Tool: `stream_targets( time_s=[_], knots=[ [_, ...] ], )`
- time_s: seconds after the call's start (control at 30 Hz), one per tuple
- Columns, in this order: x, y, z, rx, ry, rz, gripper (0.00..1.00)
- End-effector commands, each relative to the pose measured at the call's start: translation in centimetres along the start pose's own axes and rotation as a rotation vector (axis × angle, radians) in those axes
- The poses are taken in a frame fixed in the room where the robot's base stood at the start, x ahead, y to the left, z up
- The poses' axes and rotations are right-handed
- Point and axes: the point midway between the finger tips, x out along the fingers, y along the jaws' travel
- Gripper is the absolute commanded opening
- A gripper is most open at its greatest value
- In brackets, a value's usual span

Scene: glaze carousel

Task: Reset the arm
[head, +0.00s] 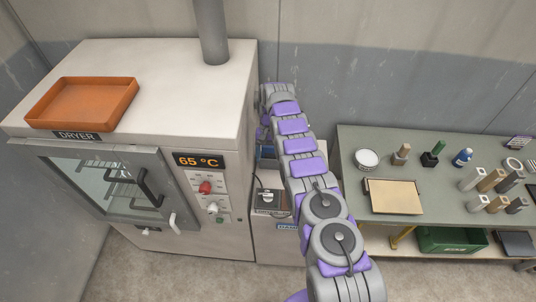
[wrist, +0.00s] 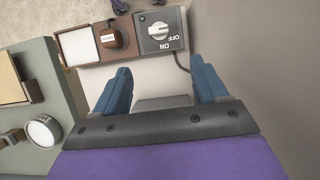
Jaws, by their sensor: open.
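My arm reaches forward from the bottom of the head view toward the back wall, and its far end bends down between the dryer and the work table. My gripper (wrist: 162,76) shows in the wrist view with its two blue fingers spread wide apart. Nothing is held between them. Past the fingertips is a dark switch box (wrist: 159,30) with a white rotary knob and ON and OFF marks. Next to it are a brown block with a dark round top (wrist: 117,37) and a white square pad (wrist: 78,46). In the head view my arm hides most of the gripper.
A low cabinet (head: 275,245) stands close under my arm. The green table (head: 440,210) at right holds a tin (head: 367,159), bottle and several sample blocks.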

Motion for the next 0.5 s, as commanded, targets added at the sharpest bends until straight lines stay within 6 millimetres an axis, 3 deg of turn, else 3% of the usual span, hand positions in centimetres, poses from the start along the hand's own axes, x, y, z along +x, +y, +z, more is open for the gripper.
stream_targets(
  time_s=[0.37,0.5],
  knots=[
    [-0.1,0.1,0.0,0.000,0.002,0.000,0.72],
    [-1.4,0.5,0.3,0.002,0.013,-0.002,0.72]
  ],
)
